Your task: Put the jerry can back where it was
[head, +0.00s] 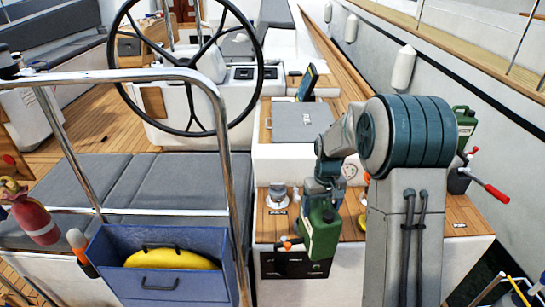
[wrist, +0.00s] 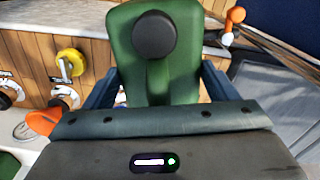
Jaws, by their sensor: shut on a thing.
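The green jerry can (head: 322,232) with a dark cap hangs from my gripper (head: 321,192), in front of the wooden side deck's near edge. In the wrist view the jerry can (wrist: 125,40) stands between the two blue fingers of my gripper (wrist: 158,72), which is shut on it. Its lower part is hidden there by the gripper body. A second green can (head: 466,118) stands at the right behind my arm, partly hidden. The wooden side deck (head: 266,228) shows beside the held can.
A silver winch-like fitting (head: 277,196) stands on the deck left of the can. A blue box (head: 112,248) with a yellow item, a steel rail (head: 130,76), a steering wheel (head: 128,95) and a red-handled tool (head: 492,190) are around. An orange-tipped object shows close to the can.

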